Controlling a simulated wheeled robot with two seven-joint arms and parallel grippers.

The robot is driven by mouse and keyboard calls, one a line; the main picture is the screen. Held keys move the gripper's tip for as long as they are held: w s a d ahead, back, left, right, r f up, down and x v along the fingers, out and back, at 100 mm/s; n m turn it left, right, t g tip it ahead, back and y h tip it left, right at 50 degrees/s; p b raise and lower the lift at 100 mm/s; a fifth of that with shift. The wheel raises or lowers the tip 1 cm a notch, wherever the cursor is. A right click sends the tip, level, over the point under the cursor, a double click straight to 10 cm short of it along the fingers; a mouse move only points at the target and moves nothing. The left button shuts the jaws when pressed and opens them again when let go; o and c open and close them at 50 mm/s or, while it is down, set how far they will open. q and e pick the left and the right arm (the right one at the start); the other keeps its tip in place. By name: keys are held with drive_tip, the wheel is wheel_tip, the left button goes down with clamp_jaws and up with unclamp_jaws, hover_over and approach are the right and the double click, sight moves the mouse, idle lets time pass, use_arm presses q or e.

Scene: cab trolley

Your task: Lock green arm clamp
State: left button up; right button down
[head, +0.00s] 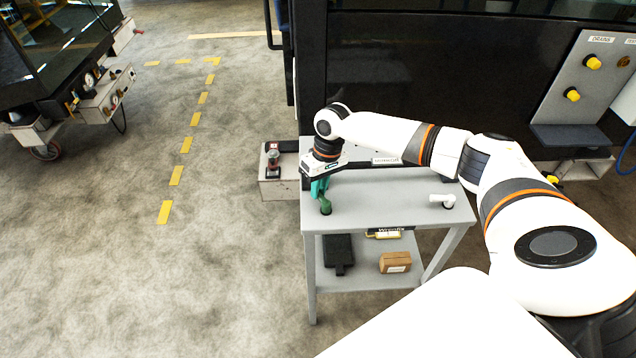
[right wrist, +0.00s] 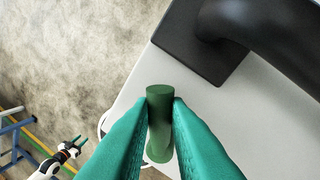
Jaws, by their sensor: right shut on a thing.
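The green arm clamp (head: 326,207) stands at the left front corner of the grey trolley top (head: 385,210). My right gripper (head: 320,188) is above it, with its teal fingers reaching down to it. In the right wrist view, the teal fingers (right wrist: 160,125) are shut on the green clamp handle (right wrist: 160,150), one on each side. The clamp's base and lock are hidden.
A white handle-shaped part (head: 441,201) is at the trolley top's right. A black square plate with a thick black tube (right wrist: 195,45) is beside the clamp. The lower shelf bears a black item (head: 338,252) and a brown box (head: 395,262). A dark cab wall (head: 420,90) stands behind.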

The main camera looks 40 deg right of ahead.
drive_tip(key=m+p, duration=0.1)
drive_tip(key=p, duration=0.1)
drive_tip(key=d+m+p, duration=0.1)
drive_tip(key=m+p, duration=0.2)
drive_tip(key=p, duration=0.2)
drive_tip(key=shift+s+d+r+t, duration=0.2)
drive_tip(key=shift+s+r+t, duration=0.05)
drive_tip(key=shift+r+t, duration=0.05)
drive_tip(key=shift+s+d+f+m+t+p, duration=0.1)
drive_tip(key=shift+d+m+t+p, duration=0.05)
drive_tip(key=shift+m+p, duration=0.5)
drive_tip(key=shift+d+f+m+t+p, duration=0.1)
drive_tip(key=shift+d+m+t+p, duration=0.05)
drive_tip(key=shift+m+p, duration=0.5)
drive_tip(key=c, duration=1.4)
unclamp_jaws()
drive_tip(key=b+v, duration=0.2)
drive_tip(key=v, duration=1)
drive_tip(key=shift+a, duration=0.1)
drive_tip(key=shift+a+f, duration=0.1)
